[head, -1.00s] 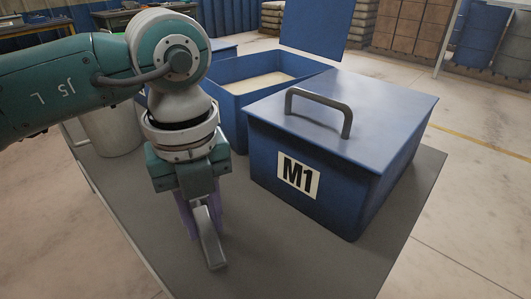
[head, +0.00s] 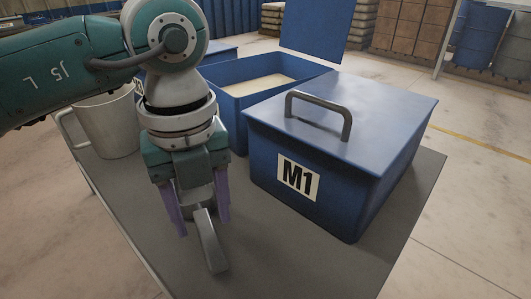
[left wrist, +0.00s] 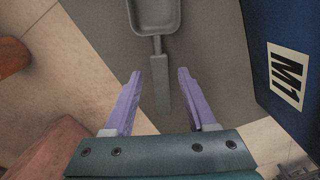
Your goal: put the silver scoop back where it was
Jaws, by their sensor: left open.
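The silver scoop (head: 209,244) appears to lie on the grey table, its handle pointing toward the front edge. In the left wrist view its bowl (left wrist: 155,16) is at the top and its handle runs down between my fingers. My left gripper (head: 201,222) is open, pointing down, with one purple finger on each side of the handle. In the left wrist view the fingers (left wrist: 160,73) stand clear of the handle on both sides. In the head view my gripper hides the scoop's bowl. My right gripper is not in view.
A closed blue bin marked M1 (head: 265,160) with a handled lid stands right of the gripper. Behind it is an open blue bin (head: 225,95) with pale contents. A light metal mug (head: 108,127) stands at left, partly behind my arm. The table's front area (head: 290,250) is clear.

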